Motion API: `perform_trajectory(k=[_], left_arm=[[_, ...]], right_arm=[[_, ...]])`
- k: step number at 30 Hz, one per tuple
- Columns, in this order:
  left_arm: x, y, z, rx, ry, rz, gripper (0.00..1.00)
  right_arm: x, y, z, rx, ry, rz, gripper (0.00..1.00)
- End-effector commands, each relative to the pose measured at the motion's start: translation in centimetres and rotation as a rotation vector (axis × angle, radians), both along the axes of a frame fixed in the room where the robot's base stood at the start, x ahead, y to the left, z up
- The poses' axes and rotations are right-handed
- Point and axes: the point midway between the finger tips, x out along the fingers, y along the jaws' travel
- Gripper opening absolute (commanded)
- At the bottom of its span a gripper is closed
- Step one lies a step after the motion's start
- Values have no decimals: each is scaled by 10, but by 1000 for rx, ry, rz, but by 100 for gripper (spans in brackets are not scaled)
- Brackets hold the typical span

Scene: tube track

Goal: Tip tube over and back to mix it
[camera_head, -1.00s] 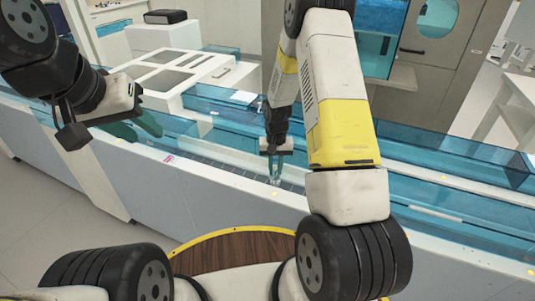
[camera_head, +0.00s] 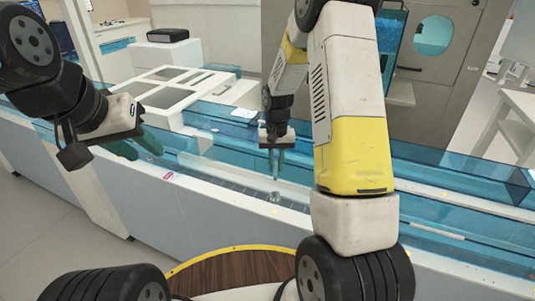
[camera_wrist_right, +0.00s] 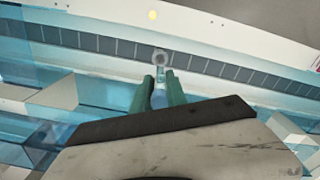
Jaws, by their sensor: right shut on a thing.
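My right gripper (camera_head: 277,168) hangs over the blue-walled track with its green fingers pointing down. In the right wrist view its fingers (camera_wrist_right: 160,92) are shut on a small clear tube (camera_wrist_right: 161,62), whose grey ring-like end shows past the fingertips. In the head view the tube (camera_head: 275,195) is small and faint below the fingers, so its exact tilt and any gap to the track are hard to tell. My left gripper (camera_head: 138,146) is at the left, its green fingers apart and empty, over the track's near side.
The long track (camera_head: 240,186) with clear blue walls runs across the view, with a row of dark segments (camera_wrist_right: 110,45) along it. A white machine (camera_head: 175,95) stands behind at left. A grey cabinet (camera_head: 435,85) stands at back right.

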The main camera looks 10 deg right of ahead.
Motion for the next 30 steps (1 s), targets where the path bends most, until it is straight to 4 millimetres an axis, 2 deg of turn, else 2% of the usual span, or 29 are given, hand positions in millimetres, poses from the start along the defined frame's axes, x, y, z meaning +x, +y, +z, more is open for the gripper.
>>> perform_trajectory(k=[5,22,27,30], left_arm=[[0,0,0,0,0,0,36],[0,0,0,0,0,0,36],[0,0,0,0,0,0,36],[0,0,0,0,0,0,36]], right_arm=[[0,0,2,0,-1,0,0],[1,0,84,0,-4,0,0],[0,0,99,0,-1,0,0],[0,0,100,0,0,0,0]])
